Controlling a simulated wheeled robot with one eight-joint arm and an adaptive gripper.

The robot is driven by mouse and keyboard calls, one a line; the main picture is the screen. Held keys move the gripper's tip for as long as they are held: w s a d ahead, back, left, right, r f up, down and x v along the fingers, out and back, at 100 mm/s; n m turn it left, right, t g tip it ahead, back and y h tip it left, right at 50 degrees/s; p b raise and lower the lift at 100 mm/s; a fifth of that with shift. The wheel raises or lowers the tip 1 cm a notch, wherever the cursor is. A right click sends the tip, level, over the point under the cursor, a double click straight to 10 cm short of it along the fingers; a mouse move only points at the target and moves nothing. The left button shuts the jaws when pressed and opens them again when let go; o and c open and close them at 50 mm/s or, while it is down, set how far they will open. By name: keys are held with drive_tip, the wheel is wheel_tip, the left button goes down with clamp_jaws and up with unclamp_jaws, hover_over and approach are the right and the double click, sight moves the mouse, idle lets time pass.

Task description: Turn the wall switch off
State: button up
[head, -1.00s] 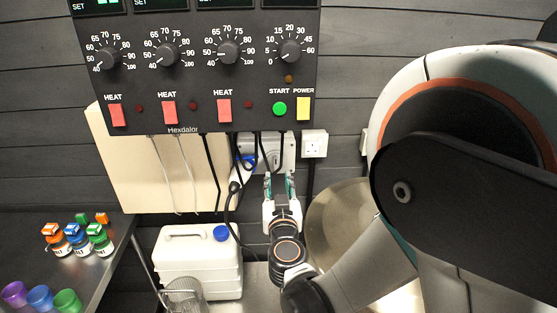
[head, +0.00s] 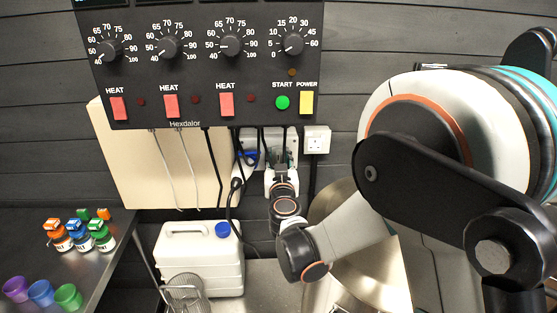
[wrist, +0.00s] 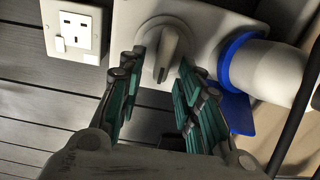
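The wall switch is a grey rotary knob (wrist: 170,42) on a pale box (wrist: 205,22), with a blue-collared plug (wrist: 255,62) at its right in the wrist view. The knob's handle stands roughly upright in that view, slightly tilted. My gripper (wrist: 160,72) is open, with one green-padded finger on each side of the knob's handle. Gaps seem to show between the fingers and the handle; I cannot tell if either touches. In the head view my gripper (head: 281,158) is at the box under the control panel, and it and the cables hide the knob.
The control panel (head: 205,72) overhangs the switch, with black cables hanging below it. A wall socket (head: 316,140) is close on the right. A white jerrycan (head: 198,262) stands below left, and a metal vessel (head: 340,205) is right of my gripper.

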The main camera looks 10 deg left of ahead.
clamp_jaws()
drive_tip(key=n+b, duration=0.1)
drive_tip(key=n, duration=0.2)
drive_tip(key=shift+s+a+f+n+b, duration=0.1)
drive_tip(key=shift+a+f+n+b, duration=0.05)
drive_tip(key=shift+a+n+b, duration=0.25)
drive_tip(key=n, duration=0.2)
drive_tip(key=n+b, duration=0.1)
drive_tip(key=shift+s+a+f+n, duration=0.1)
drive_tip(key=shift+a+f+n, duration=0.05)
drive_tip(key=shift+a+n, duration=0.15)
drive_tip(key=n+b, duration=0.1)
drive_tip(key=n, duration=0.2)
drive_tip(key=f+n+b, duration=0.1)
drive_tip(key=n, duration=0.6)
drive_tip(key=shift+s+a+f+b, duration=0.1)
drive_tip(key=shift+a+f+b, duration=0.2)
drive_tip(key=shift+b, duration=0.1)
drive_tip(key=shift+n, duration=0.3)
